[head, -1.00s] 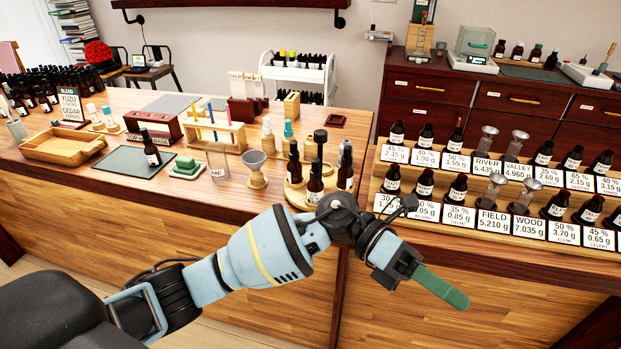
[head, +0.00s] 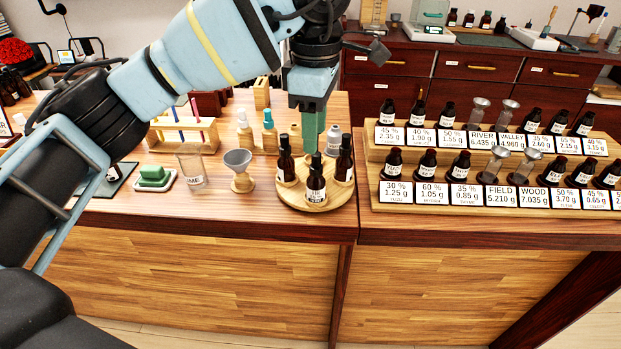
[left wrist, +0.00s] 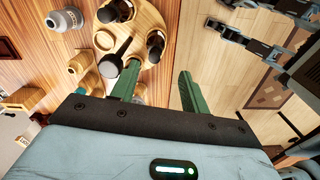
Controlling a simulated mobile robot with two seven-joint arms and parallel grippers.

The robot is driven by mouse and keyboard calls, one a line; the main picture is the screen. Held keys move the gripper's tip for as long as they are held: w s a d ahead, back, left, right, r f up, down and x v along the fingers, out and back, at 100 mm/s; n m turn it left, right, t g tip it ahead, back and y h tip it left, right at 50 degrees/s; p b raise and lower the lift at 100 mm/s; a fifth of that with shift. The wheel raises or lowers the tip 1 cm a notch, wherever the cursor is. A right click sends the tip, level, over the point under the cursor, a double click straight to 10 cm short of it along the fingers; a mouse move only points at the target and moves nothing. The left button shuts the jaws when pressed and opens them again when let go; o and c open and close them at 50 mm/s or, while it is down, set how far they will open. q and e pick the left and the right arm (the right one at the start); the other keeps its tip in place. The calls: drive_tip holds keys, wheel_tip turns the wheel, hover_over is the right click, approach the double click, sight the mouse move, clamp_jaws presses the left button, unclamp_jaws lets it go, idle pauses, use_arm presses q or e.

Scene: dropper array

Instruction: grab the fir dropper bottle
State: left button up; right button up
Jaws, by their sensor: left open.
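Several dark dropper bottles with black caps stand upright on a round wooden stand (head: 291,199). The front one (head: 316,186) has a white label too small to read surely; a left one (head: 286,163) and a right one (head: 345,162) flank it. I cannot tell for certain which is fir. My left gripper (head: 312,128) points down above the back of the stand, its green fingers close to the bottles. In the left wrist view its fingers (left wrist: 158,85) are apart with nothing between them, and the stand (left wrist: 130,38) lies beside them.
A glass beaker (head: 191,169), a funnel on a wooden holder (head: 242,182) and a green block on a dish (head: 153,178) stand to the left. A tiered rack (head: 372,152) of labelled bottles stands at right. The counter front is clear.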

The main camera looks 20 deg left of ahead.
sight(315, 174)
use_arm(q)
drive_tip(key=shift+f, duration=1.05)
drive_tip(key=shift+w+a+f+p, duration=0.1)
drive_tip(key=shift+w+f+p, duration=0.1)
drive_tip(key=shift+f, duration=1.2)
drive_tip(key=shift+w+f+p, duration=0.15)
drive_tip(key=shift+w+f, duration=0.05)
drive_tip(key=shift+f, duration=1.2)
drive_tip(key=shift+c, duration=0.4)
clamp_jaws()
